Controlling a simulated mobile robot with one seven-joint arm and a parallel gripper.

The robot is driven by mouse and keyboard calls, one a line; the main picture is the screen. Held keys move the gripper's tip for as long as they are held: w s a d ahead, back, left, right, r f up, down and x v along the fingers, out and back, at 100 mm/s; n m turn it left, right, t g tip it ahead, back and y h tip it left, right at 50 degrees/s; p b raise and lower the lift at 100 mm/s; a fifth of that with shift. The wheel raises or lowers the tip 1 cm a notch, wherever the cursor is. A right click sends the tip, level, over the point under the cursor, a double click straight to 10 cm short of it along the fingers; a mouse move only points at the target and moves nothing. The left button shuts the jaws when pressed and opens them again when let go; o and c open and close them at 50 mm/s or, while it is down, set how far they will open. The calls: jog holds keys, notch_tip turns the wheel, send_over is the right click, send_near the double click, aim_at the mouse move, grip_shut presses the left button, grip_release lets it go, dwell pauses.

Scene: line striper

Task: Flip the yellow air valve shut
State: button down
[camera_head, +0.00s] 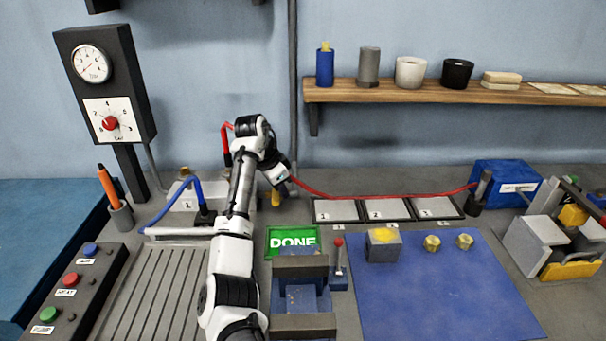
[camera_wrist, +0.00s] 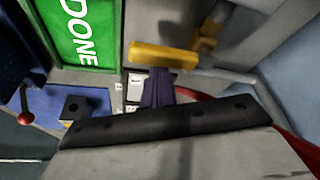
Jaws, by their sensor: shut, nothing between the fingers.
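The yellow air valve lever (camera_head: 275,198) shows just below my gripper, behind the green DONE sign. In the wrist view the yellow lever (camera_wrist: 163,57) lies nearly crosswise, beside a brass-coloured fitting (camera_wrist: 207,38) on a grey pipe. My gripper (camera_wrist: 159,76) is shut and empty; its dark fingers end right at the lever's near edge. I cannot tell whether they touch it. In the head view my gripper (camera_head: 277,179) points downward, and my arm hides part of the area around the valve.
The green DONE sign (camera_head: 292,241) stands in front of the valve. A red hose (camera_head: 380,196) runs right along the back, behind numbered plates (camera_head: 387,209). A red-knobbed lever (camera_head: 338,263) stands near the blue mat (camera_head: 440,300). A button box (camera_head: 70,295) is at left.

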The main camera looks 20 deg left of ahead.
jog(key=shift+s+a, duration=0.15)
jog(key=shift+a, duration=0.15)
jog(key=shift+r, duration=0.2)
jog(key=b+v, duration=0.2)
jog(key=v, duration=1.1)
jog(key=shift+d+r, duration=0.15)
jog(key=shift+d, duration=0.05)
